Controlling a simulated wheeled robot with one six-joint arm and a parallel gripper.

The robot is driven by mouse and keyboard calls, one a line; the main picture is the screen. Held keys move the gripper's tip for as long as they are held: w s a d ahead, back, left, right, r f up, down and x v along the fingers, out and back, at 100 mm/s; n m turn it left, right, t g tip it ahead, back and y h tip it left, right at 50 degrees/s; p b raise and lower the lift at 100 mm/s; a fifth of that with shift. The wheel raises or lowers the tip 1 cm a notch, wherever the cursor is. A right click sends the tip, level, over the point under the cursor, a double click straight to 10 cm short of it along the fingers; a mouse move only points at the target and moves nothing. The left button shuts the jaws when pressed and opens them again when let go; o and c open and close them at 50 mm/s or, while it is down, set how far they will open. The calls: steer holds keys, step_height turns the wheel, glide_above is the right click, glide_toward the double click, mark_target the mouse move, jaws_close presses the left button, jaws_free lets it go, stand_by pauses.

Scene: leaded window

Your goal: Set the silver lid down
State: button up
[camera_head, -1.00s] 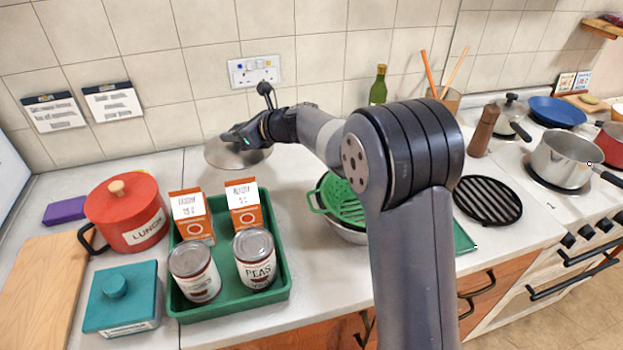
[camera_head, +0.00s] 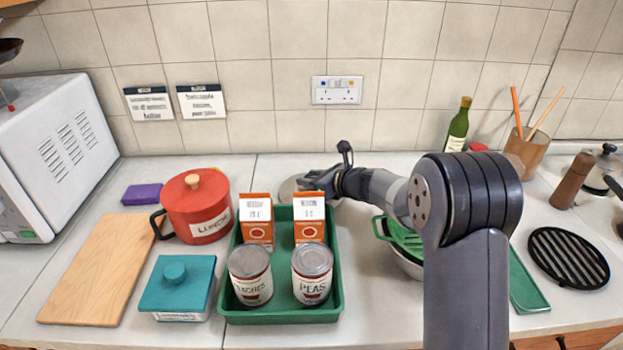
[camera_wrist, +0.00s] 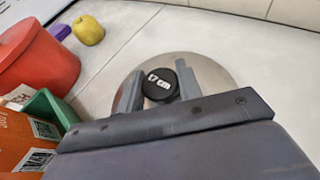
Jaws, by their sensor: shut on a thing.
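The silver lid (camera_head: 290,187) is a round, shiny disc with a black knob (camera_wrist: 160,84) marked "17 cm". My gripper (camera_wrist: 158,88) is shut on this knob, one grey finger on each side. In the head view my gripper (camera_head: 318,181) and the lid are behind the green tray, over the counter by the wall. The orange boxes hide part of the lid there. In the wrist view the lid (camera_wrist: 215,75) looks flat above the pale counter. I cannot tell whether its rim touches the counter.
The green tray (camera_head: 280,313) holds two orange boxes and two cans. A red pot (camera_head: 195,208) stands left of it, with a teal box (camera_head: 180,285) in front. A green colander (camera_head: 403,238) is right of the tray. A yellow fruit (camera_wrist: 88,30) lies near the wall.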

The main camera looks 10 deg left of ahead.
steer(key=shift+f, duration=0.25)
steer(key=o, duration=1.1)
steer(key=shift+r, duration=0.1)
steer(key=shift+r, duration=0.2)
steer(key=b+v, duration=0.1)
steer(key=v, duration=1.1)
